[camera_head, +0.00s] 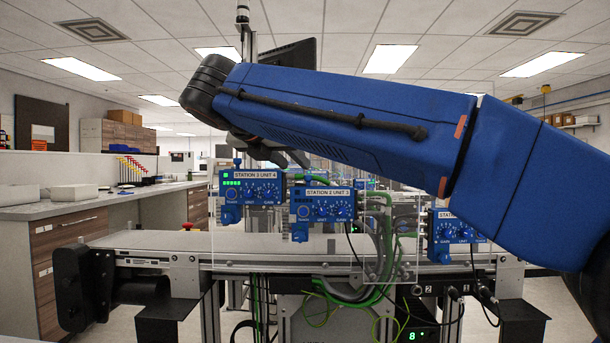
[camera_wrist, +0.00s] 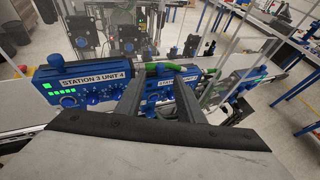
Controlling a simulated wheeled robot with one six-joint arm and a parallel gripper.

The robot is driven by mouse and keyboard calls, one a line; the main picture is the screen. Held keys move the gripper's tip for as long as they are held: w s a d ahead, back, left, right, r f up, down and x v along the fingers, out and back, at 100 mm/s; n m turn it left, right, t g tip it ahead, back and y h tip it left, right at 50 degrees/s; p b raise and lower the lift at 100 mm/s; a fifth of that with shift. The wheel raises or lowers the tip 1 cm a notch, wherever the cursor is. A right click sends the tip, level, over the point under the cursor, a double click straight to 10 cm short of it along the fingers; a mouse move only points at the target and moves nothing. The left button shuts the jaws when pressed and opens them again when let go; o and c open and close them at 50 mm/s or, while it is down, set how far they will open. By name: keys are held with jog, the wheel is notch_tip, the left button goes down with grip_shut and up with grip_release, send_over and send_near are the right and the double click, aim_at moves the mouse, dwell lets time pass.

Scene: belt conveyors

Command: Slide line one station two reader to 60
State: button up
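The blue reader labelled "STATION 2 UNIT 3" (camera_head: 325,208) is mounted on the near conveyor's rail in the head view, right of the middle reader gap. My gripper (camera_head: 296,158) shows only partly, dark, under my blue arm and just above the readers. In the wrist view my gripper (camera_wrist: 160,74) has its two dark fingers apart, with the station 2 reader (camera_wrist: 166,98) seen between and beyond them. A blue knob (camera_wrist: 165,70) sits on that reader's top, between the fingertips; I cannot tell whether they touch it. No position scale is readable.
The "STATION 3 UNIT 4" reader (camera_head: 250,188) stands close on the left, its green lights lit. Another station reader (camera_head: 452,232) is on the right, partly behind my arm. Green cables (camera_head: 383,225) and a clear panel surround the rail. A counter (camera_head: 50,205) stands far left.

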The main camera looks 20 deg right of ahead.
jog(key=x, duration=0.8)
jog(key=shift+w, duration=0.15)
jog(key=shift+d, duration=0.1)
jog(key=shift+f, duration=0.1)
grip_shut()
